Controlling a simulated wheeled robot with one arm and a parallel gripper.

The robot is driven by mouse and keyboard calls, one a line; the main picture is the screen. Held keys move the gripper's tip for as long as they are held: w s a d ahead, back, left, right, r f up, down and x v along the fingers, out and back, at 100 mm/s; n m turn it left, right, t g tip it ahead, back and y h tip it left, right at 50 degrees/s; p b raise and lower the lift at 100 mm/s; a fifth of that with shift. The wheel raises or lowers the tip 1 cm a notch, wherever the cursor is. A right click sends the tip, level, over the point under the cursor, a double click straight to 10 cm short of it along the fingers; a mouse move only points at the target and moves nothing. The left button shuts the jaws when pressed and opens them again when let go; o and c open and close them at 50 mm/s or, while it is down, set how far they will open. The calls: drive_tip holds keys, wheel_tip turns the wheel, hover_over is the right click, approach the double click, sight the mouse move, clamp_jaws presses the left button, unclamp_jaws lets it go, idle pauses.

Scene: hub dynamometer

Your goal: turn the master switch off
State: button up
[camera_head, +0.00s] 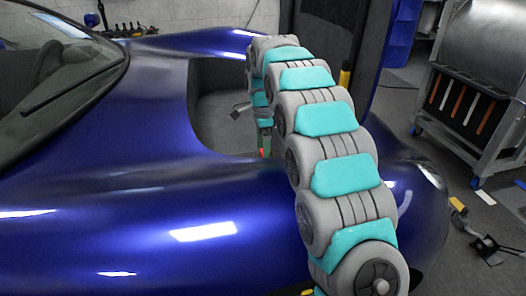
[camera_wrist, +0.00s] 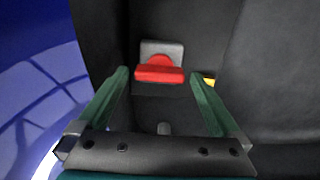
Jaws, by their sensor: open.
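The master switch (camera_wrist: 159,70) shows in the wrist view as a red handle on a grey plate, set in a dark recess of the blue car. My gripper (camera_wrist: 159,76) is open, with its two green fingers apart and nothing between them but the view of the switch beyond. The switch appears roughly centred ahead of the fingertips; whether they touch it I cannot tell. In the head view my gripper (camera_head: 264,138) reaches down into the car's open bay, partly hidden by my arm. A tiny red spot shows below it there, too small to identify surely.
The blue car body (camera_head: 130,190) surrounds the bay on the near and left sides. A small yellow part (camera_wrist: 209,79) sits right of the switch. A metal tool cart (camera_head: 475,90) stands at the right.

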drive_tip(key=shift+f, duration=0.4)
drive_tip(key=c, duration=1.2)
